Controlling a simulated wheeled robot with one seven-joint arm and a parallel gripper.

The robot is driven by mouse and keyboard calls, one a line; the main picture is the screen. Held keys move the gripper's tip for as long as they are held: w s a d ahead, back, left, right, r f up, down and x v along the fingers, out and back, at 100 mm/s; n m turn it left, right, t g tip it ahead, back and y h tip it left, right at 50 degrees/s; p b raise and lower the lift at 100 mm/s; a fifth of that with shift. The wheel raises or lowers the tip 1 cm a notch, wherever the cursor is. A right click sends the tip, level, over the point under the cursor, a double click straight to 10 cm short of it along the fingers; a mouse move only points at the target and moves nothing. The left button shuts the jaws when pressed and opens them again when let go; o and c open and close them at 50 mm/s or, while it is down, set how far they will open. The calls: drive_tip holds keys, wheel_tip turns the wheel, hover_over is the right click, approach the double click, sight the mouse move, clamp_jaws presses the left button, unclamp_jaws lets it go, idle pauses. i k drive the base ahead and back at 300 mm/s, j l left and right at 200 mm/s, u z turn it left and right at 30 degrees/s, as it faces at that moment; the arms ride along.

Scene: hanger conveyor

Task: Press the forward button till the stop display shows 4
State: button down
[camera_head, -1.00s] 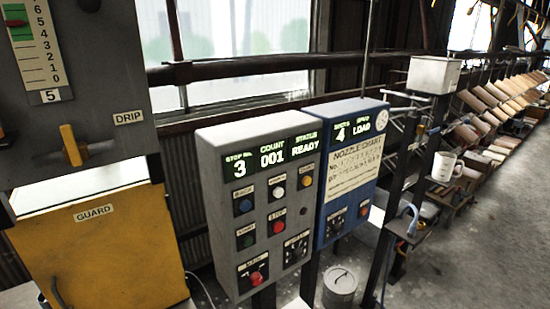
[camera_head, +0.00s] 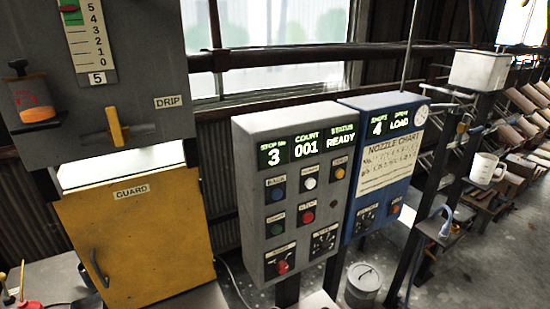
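A grey control box (camera_head: 253,240) stands near the middle. Its stop display (camera_head: 273,155) shows 3, the count display (camera_head: 307,147) reads 001 and the status display (camera_head: 341,139) reads READY. Below are a blue button (camera_head: 278,194), a white button (camera_head: 310,184) and a yellow button (camera_head: 339,173), then a green button (camera_head: 277,229) and a red button (camera_head: 308,216). The small labels above the buttons are too blurred to read surely, so I cannot tell for certain which is forward. My gripper is not in view.
A blue box (camera_head: 356,222) with a nozzle chart stands right of the grey box, its displays reading 4 and LOAD. Left are a yellow guard door (camera_head: 140,235) and a grey drip panel (camera_head: 145,70). A lidded can (camera_head: 363,288) stands behind, on the floor.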

sight(311, 183)
drive_tip(key=i+j, duration=0.15)
drive_tip(key=j, duration=0.3)
drive_tip(key=i+j+z, duration=0.15)
drive_tip(key=j, duration=0.75)
drive_tip(key=i+j+z, duration=0.1)
drive_tip(key=j, duration=0.35)
drive_tip(key=i, duration=0.05)
